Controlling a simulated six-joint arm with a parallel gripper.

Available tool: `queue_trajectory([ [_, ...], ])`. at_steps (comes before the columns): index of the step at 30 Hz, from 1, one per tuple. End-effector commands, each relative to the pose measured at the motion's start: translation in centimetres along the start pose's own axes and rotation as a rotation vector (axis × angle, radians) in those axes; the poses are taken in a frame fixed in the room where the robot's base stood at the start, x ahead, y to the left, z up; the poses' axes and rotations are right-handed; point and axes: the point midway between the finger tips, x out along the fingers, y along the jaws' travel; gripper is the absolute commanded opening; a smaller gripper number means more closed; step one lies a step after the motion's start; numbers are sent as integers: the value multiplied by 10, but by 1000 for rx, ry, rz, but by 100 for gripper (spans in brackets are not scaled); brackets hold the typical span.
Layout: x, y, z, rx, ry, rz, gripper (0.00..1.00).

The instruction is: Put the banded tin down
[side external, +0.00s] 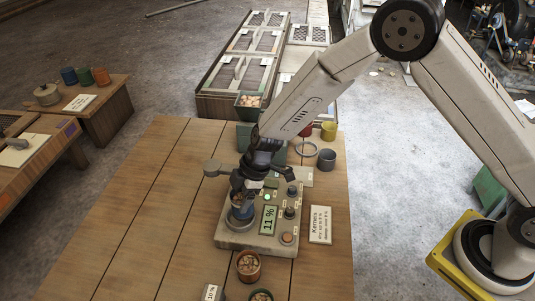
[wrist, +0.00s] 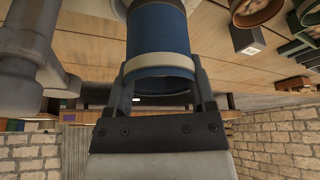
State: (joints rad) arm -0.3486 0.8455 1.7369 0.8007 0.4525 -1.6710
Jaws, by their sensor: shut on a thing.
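The banded tin is blue with a pale band and shows large in the wrist view (wrist: 158,35). My gripper (wrist: 160,68) is shut on it, one finger on each side near the band. In the side view the blue tin (side external: 242,212) is below my gripper (side external: 243,193), over the left part of a grey-beige instrument (side external: 258,241) with a green "11 %" display (side external: 268,220). I cannot tell whether the tin touches the instrument. My gripper hides part of the tin.
A brown pot of kernels (side external: 249,266) and another filled pot (side external: 261,295) stand in front of the instrument. A label card (side external: 320,224) lies to its right. A grey cup (side external: 326,159) and yellow cup (side external: 329,131) stand behind. The wooden table (side external: 150,215) is clear at left.

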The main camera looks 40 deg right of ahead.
Motion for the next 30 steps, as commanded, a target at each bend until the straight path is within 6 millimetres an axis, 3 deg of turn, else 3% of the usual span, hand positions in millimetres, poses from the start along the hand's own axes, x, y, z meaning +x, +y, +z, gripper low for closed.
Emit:
queue_trajectory([
  [10,5,3,0,0,0,0,0],
  [22,38,10,8,0,-1,0,0],
  [30,40,10,9,0,0,1,0],
])
